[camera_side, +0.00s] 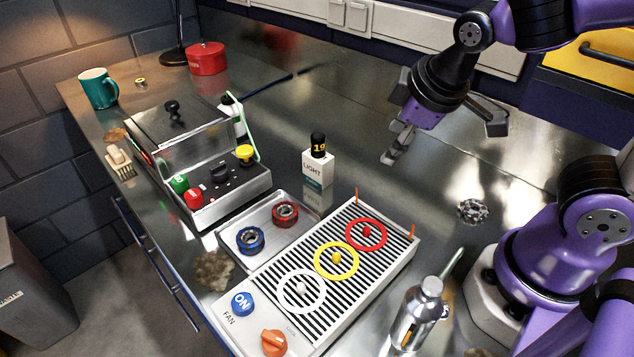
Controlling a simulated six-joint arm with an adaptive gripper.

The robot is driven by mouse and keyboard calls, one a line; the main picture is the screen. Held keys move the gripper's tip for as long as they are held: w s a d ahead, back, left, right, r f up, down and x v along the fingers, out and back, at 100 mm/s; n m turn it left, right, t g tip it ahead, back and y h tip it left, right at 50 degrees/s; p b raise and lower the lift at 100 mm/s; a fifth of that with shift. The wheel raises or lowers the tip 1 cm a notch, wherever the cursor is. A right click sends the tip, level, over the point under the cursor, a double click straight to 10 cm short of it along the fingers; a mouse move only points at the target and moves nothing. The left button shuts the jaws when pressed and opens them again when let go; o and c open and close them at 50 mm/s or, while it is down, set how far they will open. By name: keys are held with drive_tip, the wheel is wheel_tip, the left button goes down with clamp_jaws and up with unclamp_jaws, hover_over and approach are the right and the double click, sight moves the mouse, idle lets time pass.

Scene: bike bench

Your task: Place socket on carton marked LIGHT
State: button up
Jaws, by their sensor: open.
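The socket (318,141), a black cylinder with a yellow 19 on it, stands upright on top of the white carton marked LIGHT (317,168). The carton stands on the metal bench at the middle of the side view, with its label facing the camera. My gripper (443,146) is open and empty, up and to the right of the carton. Its fingers are spread wide and apart from both the socket and the carton.
A grey fan panel (232,328) with coloured rings and a tray (262,262) with two bearings lie in front. A metal box with buttons (212,205) stands left. A bottle (418,318) stands front right. The bench behind the carton is clear.

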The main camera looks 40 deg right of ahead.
drive_tip(key=s+r+m, duration=0.1)
drive_tip(key=m, duration=0.1)
drive_tip(key=s+r+m+y, duration=0.1)
drive_tip(key=m, duration=0.1)
drive_tip(key=s+r+m, duration=0.1)
drive_tip(key=s, duration=0.1)
drive_tip(key=shift+a+r+m+t+y, duration=0.15)
drive_tip(key=shift+r+m+t+y, duration=0.15)
drive_tip(key=shift+r+m, duration=0.1)
idle(0.8)
